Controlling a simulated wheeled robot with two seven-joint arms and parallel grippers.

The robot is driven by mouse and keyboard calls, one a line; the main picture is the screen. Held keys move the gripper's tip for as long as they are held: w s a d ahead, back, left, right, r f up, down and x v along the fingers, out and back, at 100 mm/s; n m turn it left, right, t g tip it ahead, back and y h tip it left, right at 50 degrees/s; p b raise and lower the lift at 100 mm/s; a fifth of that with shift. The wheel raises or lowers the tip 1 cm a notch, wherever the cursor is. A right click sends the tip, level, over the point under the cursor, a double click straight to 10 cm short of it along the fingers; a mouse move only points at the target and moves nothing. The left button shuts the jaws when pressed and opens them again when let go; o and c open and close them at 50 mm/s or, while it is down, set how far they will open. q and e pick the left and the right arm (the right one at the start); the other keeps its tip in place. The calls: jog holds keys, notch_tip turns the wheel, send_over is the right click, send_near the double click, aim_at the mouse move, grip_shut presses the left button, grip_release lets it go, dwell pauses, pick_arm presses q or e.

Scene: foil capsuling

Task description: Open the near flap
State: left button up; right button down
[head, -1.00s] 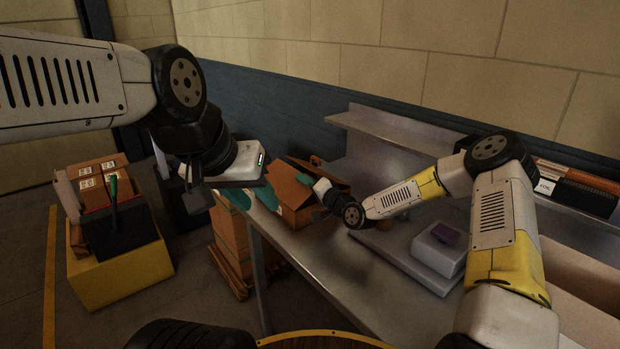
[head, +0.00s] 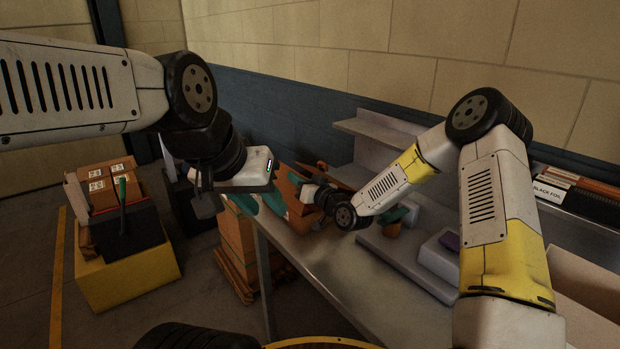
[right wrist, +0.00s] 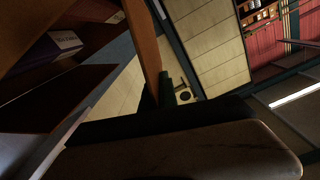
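The brown cardboard box (head: 287,188) stands on the metal bench with flaps raised; my right arm covers much of it. My right gripper (head: 304,194) is at the box, its fingers mostly hidden in the head view. In the right wrist view an orange-brown panel (right wrist: 144,45), apparently a flap, runs down to the dark fingers (right wrist: 160,94). I cannot tell whether they grip it or stand around it. Which flap is the near one is unclear.
A grey device with a purple top (head: 442,254) stands on the bench (head: 330,265), beside a small brown and teal item (head: 392,229). A label reading BLACK FOIL is at the right. Stacked cartons (head: 235,245) and a yellow crate (head: 130,275) stand on the floor. The front bench surface is clear.

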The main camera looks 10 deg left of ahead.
jog(key=s+a+f+n, duration=0.2)
jog(key=s+a+n, duration=0.4)
jog(key=n, duration=0.5)
jog(key=shift+s+a+f, duration=0.3)
jog(key=shift+s+a, duration=0.1)
jog(key=shift+s, duration=0.1)
dwell(0.3)
jog(key=c, duration=1.7)
grip_release()
jog(key=shift+o, duration=0.3)
jog(key=v, duration=0.7)
jog(key=shift+s+d, duration=0.3)
